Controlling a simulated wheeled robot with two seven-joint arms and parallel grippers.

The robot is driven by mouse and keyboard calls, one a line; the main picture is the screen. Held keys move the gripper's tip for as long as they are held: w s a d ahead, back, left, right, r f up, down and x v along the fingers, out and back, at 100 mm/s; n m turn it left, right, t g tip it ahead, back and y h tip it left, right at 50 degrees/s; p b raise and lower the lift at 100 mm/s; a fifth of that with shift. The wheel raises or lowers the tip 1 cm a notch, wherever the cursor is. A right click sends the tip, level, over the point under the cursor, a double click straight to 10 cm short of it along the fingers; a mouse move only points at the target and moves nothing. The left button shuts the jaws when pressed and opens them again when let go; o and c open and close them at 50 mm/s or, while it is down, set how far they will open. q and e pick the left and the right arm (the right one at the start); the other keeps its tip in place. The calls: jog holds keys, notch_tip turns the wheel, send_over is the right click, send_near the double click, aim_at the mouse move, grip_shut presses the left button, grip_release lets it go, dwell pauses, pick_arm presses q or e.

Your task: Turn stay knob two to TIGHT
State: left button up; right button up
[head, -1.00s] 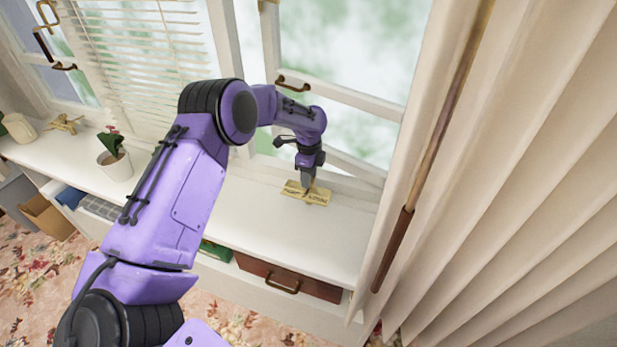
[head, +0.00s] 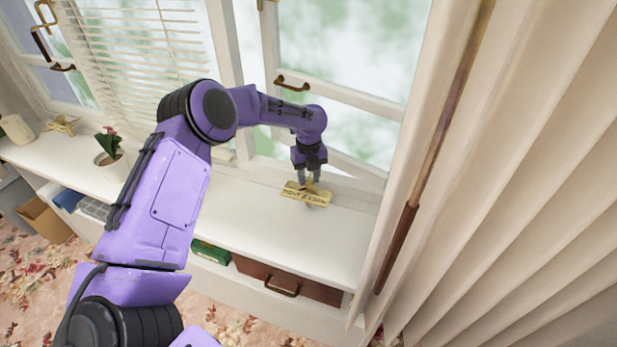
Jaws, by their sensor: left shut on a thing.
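A small brass plate (head: 318,201) with dark lettering lies on the white sill below the right window; the lettering seems to include TIGHT and LOOSE. My left gripper (head: 308,188) points down over the plate and is shut on a small brass knob that stands at its middle. The fingers hide most of the knob, so its pointing direction is not clear. Another brass fitting (head: 62,125) sits on the sill at the far left. My right gripper is not in view.
A potted plant (head: 110,150) stands on the sill left of my arm. A cream curtain (head: 500,200) and a wooden pole (head: 425,170) border the sill on the right. A window handle (head: 291,84) is above my wrist. Bare sill lies right of the plate.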

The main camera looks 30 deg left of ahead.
aim_at(309, 180)
pick_arm(q)
jog(key=shift+d+f+m, duration=0.1)
jog(key=shift+m, duration=0.7)
jog(key=o, duration=1)
jog(key=shift+o, duration=0.2)
notch_tip(309, 180, up, 11)
jog(key=b, duration=0.2)
jog(key=shift+f, duration=0.15)
